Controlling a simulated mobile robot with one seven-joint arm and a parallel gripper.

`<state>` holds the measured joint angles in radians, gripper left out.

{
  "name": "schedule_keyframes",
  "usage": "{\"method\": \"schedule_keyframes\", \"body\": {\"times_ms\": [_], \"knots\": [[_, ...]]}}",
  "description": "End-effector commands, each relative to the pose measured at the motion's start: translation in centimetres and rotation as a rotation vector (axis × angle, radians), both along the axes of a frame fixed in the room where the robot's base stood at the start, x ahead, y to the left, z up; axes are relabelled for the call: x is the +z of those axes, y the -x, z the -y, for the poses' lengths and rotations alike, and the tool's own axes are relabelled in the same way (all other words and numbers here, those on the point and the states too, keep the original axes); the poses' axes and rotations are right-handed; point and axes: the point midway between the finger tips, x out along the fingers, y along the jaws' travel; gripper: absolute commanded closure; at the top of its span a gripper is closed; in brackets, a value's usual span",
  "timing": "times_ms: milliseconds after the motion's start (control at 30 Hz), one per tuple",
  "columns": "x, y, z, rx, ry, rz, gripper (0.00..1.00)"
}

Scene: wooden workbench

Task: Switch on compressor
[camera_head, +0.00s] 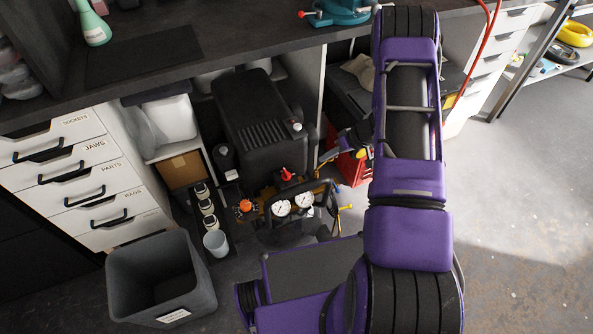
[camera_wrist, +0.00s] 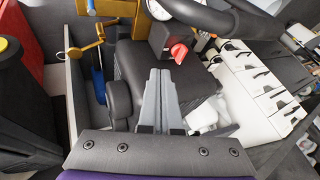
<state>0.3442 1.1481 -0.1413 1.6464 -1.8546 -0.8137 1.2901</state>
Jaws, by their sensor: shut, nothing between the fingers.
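The compressor (camera_head: 262,115) is a black machine under the workbench, with two round white gauges (camera_head: 281,208) and a curved black handle at its front. A small red knob (camera_head: 287,174) sits on top near the gauges. In the wrist view the red knob (camera_wrist: 180,51) is on a dark grey box, beyond my fingertips. My gripper (camera_wrist: 160,72) is shut and empty, its two grey fingers together over the black compressor body (camera_wrist: 130,82). The fingertips look apart from the knob.
White labelled drawers (camera_head: 60,165) and a grey bin (camera_head: 160,280) stand left of the compressor. The workbench top (camera_head: 230,30) overhangs it. A red box (camera_head: 350,168) stands to its right. A red hose (camera_head: 484,45) hangs at the right. Open floor (camera_head: 525,190) lies farther right.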

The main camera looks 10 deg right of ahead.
Motion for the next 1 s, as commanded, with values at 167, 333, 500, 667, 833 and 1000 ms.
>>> {"method": "schedule_keyframes", "body": {"times_ms": [167, 333, 500, 667, 833, 1000], "knots": [[-0.5, -0.2, -0.3, 0.0, 0.0, 0.0, 1.0], [-2.6, -0.8, -1.7, 0.0, -0.002, -0.002, 1.0], [-5.6, -1.8, -3.7, 0.001, -0.003, -0.002, 1.0], [-8.2, -2.8, -5.4, 0.0, -0.001, 0.0, 1.0], [-7.9, -2.3, -7.8, -0.001, -0.002, 0.0, 1.0], [-7.9, -2.1, -9.1, -0.002, -0.001, 0.001, 1.0]]}}
